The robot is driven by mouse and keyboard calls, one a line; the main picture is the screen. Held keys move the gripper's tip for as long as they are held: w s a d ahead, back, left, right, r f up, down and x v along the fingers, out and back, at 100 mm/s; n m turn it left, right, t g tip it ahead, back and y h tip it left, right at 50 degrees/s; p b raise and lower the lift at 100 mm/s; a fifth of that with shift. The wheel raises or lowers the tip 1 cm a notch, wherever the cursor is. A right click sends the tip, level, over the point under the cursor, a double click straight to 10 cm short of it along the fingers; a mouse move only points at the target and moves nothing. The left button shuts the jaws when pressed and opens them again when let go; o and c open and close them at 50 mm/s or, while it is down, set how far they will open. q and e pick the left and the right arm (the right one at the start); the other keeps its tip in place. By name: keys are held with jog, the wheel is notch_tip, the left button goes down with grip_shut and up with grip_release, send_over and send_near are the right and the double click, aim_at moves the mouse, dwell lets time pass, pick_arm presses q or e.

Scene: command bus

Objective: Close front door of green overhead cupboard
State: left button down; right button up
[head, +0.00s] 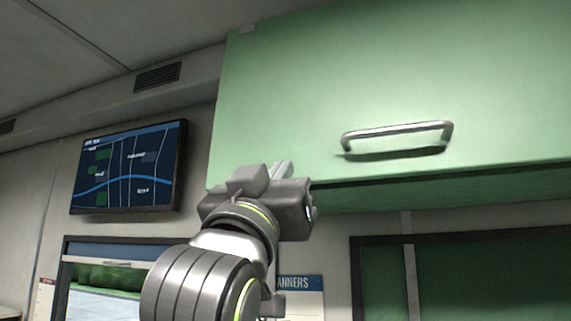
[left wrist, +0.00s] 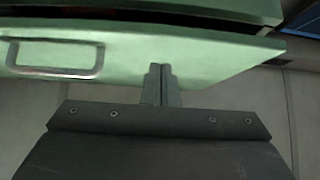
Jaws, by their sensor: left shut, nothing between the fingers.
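The green overhead cupboard door (head: 330,90) fills the upper right of the head view. It has a silver bar handle (head: 398,134) near its lower edge. In the left wrist view the door (left wrist: 205,58) shows with its handle (left wrist: 55,58) at left. A dark gap runs between this panel and another green surface (left wrist: 215,8) above it in that picture. My left gripper (head: 283,170) is at the door's lower left corner, left of the handle. In the left wrist view its fingers (left wrist: 162,72) are together, empty, and overlap the door's edge. I cannot tell whether they touch it. My right gripper is out of view.
A wall screen with a map (head: 128,167) hangs at left. A window (head: 110,275) is below it, and a dark-framed green panel (head: 480,280) is below the cupboard. A poster (head: 303,290) is partly hidden by my arm.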

pick_arm(q)
jog(key=shift+w+d+f+p, duration=0.1)
jog(key=shift+w+d+p, duration=0.1)
jog(key=shift+w, duration=0.35)
jog(key=shift+w+d+p, duration=0.1)
jog(key=shift+w+d, duration=0.1)
jog(key=shift+w, duration=0.35)
jog(key=shift+w+d+f, duration=0.1)
jog(key=shift+w+d, duration=0.1)
jog(key=shift+w, duration=0.55)
jog(key=shift+w+d+f, duration=0.1)
jog(key=shift+w+d, duration=0.1)
jog(key=shift+w, duration=0.5)
jog(key=shift+s, duration=0.1)
